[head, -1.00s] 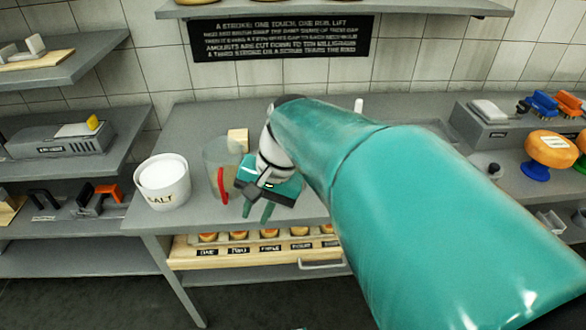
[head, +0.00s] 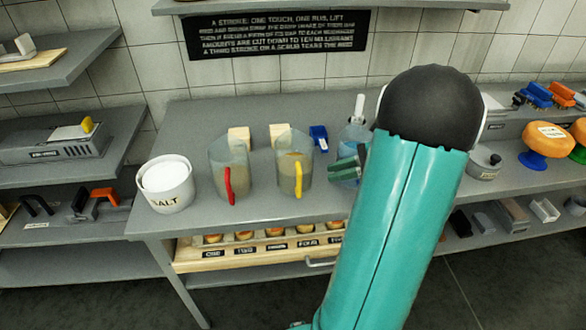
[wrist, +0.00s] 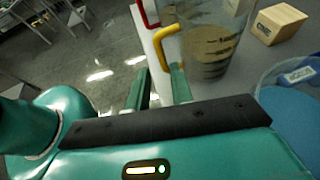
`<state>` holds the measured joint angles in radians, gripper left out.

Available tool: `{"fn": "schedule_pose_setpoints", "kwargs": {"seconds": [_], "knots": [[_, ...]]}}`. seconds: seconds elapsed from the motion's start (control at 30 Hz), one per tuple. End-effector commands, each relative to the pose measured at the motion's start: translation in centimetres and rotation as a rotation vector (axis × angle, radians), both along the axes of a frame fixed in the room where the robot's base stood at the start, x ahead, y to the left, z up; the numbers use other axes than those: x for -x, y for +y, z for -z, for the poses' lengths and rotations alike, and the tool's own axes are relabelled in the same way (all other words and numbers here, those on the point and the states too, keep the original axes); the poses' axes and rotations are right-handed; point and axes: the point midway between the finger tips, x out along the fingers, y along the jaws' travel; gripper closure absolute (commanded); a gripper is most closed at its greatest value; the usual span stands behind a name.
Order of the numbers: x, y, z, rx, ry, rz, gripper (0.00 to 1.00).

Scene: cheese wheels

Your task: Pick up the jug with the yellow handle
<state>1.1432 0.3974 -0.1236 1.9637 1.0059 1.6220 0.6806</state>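The jug with the yellow handle (head: 290,160) stands upright on the grey table in the head view. It is clear, with murky brownish contents, and its yellow handle (head: 298,182) faces the front. In the wrist view the jug (wrist: 218,40) is at the top, with its handle (wrist: 166,42) just beyond my fingertips. My gripper (wrist: 160,82) is open, with an empty gap between its two green fingers. In the head view my gripper (head: 345,168) is right of the jug, apart from it; my arm partly hides it.
A red-handled jug (head: 230,168) stands to the left, beside a white salt tub (head: 165,184). A jug with blue liquid (head: 355,138) is close behind my gripper. Small pale blocks (head: 239,137) stand behind the jugs. A labelled wooden rack (head: 215,253) is below the tabletop.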

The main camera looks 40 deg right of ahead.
Motion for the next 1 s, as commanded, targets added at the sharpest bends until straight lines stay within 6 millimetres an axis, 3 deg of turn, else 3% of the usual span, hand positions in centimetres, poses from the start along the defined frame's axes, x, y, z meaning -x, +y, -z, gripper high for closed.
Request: {"fn": "schedule_pose_setpoints", "kwargs": {"seconds": [0.2,0.7,1.0], "knots": [[-2.8,2.8,1.5,0.000,0.000,-0.003,0.77],[-6.7,6.7,3.6,0.001,0.001,-0.003,0.77],[-7.2,7.1,3.9,0.002,0.000,-0.002,0.77]]}}
